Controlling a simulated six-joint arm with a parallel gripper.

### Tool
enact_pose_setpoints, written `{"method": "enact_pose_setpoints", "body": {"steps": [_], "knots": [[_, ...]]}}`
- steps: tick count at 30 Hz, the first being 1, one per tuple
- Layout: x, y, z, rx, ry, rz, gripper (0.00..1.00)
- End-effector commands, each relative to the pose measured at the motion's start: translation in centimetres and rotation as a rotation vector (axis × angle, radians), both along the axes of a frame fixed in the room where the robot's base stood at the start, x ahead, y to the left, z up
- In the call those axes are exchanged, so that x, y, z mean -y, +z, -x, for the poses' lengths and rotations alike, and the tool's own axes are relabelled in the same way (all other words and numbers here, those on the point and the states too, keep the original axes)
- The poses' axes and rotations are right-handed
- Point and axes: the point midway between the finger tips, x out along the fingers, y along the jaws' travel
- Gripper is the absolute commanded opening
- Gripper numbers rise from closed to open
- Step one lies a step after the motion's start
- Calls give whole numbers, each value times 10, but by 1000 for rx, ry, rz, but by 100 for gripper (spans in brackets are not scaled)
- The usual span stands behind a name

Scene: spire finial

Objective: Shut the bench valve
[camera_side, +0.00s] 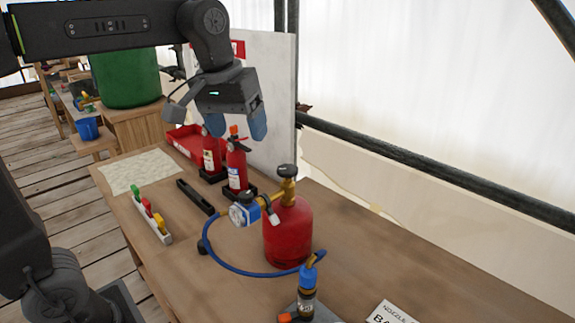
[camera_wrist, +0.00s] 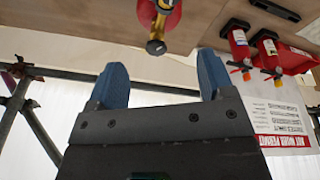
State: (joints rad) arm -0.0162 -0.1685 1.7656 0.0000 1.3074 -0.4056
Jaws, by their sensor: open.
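A red gas cylinder (camera_side: 287,232) stands upright on the wooden bench, with a brass valve (camera_side: 288,190) and a black knob (camera_side: 287,170) on top. A regulator with a blue and white gauge (camera_side: 243,209) joins the valve's left side. In the wrist view the black knob (camera_wrist: 156,47) shows beyond the fingertips, with the cylinder (camera_wrist: 146,12) behind it. My gripper (camera_side: 237,124) is open, with blue fingers, above and to the left of the knob, apart from it. In the wrist view the space between its fingers (camera_wrist: 162,80) is empty.
Two red extinguishers (camera_side: 238,168) (camera_side: 211,154) stand behind the cylinder, near a red tray (camera_side: 185,143) and a white board. A blue hose (camera_side: 235,267) runs to a torch (camera_side: 307,285) in front. A rack of coloured pieces (camera_side: 151,220), a black bar (camera_side: 195,197) and a cloth (camera_side: 139,171) lie left.

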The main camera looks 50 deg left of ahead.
Motion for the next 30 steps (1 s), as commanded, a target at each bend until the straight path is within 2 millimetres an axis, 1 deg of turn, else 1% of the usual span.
{"method": "enact_pose_setpoints", "body": {"steps": [1, 3, 6, 9, 12, 16, 20, 22, 26, 30], "knots": [[-1, 4, -21, -33, 46, 10, 75], [-3, 10, -45, -76, 117, 24, 75], [-5, 13, -75, -131, 213, 38, 75], [-7, 12, -99, -180, 294, 45, 75], [-8, 10, -115, -212, 353, 49, 75], [-9, 8, -124, -233, 392, 50, 75], [-9, 2, -126, -238, 401, 51, 75], [-9, -6, -125, -238, 400, 50, 75], [-9, -27, -125, -239, 399, 51, 75], [-9, -57, -124, -239, 398, 50, 75]]}}
